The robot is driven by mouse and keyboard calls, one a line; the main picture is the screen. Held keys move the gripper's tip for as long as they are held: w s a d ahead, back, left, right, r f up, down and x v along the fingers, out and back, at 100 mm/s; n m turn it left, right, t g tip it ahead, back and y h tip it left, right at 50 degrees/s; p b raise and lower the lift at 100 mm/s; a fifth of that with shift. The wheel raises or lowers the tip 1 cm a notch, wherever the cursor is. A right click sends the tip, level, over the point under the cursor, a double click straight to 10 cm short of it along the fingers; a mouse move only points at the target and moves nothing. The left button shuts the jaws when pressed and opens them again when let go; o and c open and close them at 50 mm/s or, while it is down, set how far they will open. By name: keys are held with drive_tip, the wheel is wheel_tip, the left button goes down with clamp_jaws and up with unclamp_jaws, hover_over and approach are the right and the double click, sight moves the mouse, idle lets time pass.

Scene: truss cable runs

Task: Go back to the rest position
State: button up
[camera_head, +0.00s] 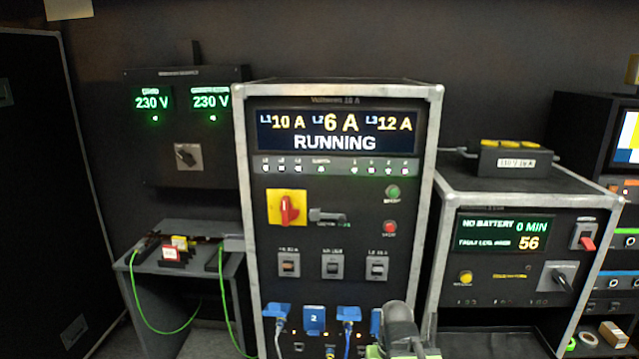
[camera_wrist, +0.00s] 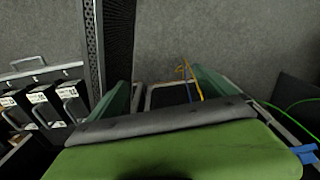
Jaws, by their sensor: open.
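My gripper (camera_wrist: 168,92) shows in the wrist view, its two green fingers apart with nothing visible held between them. A broad green part with a grey edge fills the lower middle of that view. In the head view, a grey and green part of my arm (camera_head: 402,330) is at the bottom, in front of the lower right of the central power cabinet (camera_head: 343,240). The cabinet's screen reads RUNNING with 10 A, 6 A and 12 A. The arm hides some of its sockets.
Blue plugs (camera_head: 314,318) sit along the cabinet's lower front. A small table (camera_head: 190,262) with green cables stands left. A battery unit (camera_head: 510,285) stands right, with a black box (camera_head: 512,160) on top. The wrist view shows black-handled cases (camera_wrist: 45,100) at left.

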wheel_tip(320, 180, down, 9)
drive_tip(key=b, duration=0.7)
wheel_tip(320, 180, up, 14)
drive_tip(key=p, duration=1.3)
drive_tip(key=shift+s+f, duration=0.15)
drive_tip(key=shift+s, duration=0.3)
drive_tip(key=shift+d, duration=0.1)
